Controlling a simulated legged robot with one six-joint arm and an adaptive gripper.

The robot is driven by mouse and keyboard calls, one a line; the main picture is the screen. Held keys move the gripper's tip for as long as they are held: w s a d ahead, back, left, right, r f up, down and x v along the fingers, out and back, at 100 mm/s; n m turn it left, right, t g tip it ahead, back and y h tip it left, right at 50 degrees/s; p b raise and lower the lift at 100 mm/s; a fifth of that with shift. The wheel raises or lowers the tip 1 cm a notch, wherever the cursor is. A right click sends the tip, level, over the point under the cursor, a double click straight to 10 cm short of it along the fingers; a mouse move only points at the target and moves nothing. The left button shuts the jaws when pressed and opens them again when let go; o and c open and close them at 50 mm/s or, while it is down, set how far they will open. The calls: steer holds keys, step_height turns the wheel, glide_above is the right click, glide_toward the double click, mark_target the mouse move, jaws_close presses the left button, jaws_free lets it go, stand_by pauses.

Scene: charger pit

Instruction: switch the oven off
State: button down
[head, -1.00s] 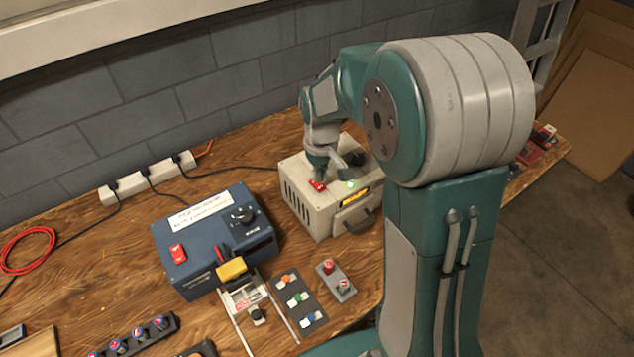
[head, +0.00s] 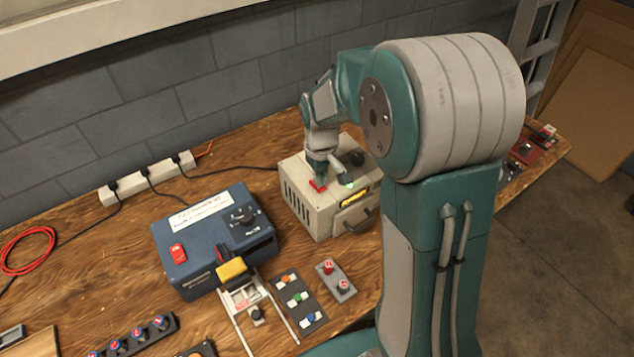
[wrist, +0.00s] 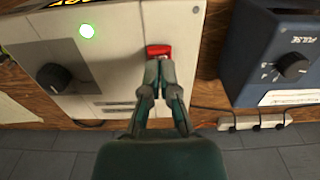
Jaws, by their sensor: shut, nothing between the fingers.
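The oven is a beige box (head: 300,205) on the bench, with a dark handle and a lit yellow window at its front. A red rocker switch (head: 318,186) sits on its top; it also shows in the wrist view (wrist: 158,50). A green lamp (wrist: 87,31) on the top is lit, and a black knob (wrist: 54,77) sits near it. My gripper (wrist: 160,66) is shut and empty, its fingertips at the edge of the red switch. I cannot tell whether they touch it. The fingers hide part of the switch.
A blue box (head: 215,240) with a knob and its own red switch stands left of the oven. A grey two-button block (head: 335,278) and a dark button strip (head: 299,299) lie in front. A white power strip (head: 148,178) runs along the wall.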

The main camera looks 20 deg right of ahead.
steer(key=shift+f, duration=0.75)
stand_by(0.4)
steer(key=shift+r, duration=3.5)
steer(key=shift+s+r, duration=0.15)
steer(key=shift+r, duration=0.1)
steer(key=s+r+m+t, duration=0.1)
steer(key=s+r, duration=0.4)
steer(key=s, duration=0.5)
steer(key=s+r+m+t, duration=0.2)
steer(key=s+r+t, duration=0.2)
steer(key=s, duration=0.6)
step_height(320, 180, up, 2)
steer(key=shift+s+r+m+t, duration=0.1)
steer(key=shift+s+m+t, duration=0.2)
steer(key=shift+s, duration=0.05)
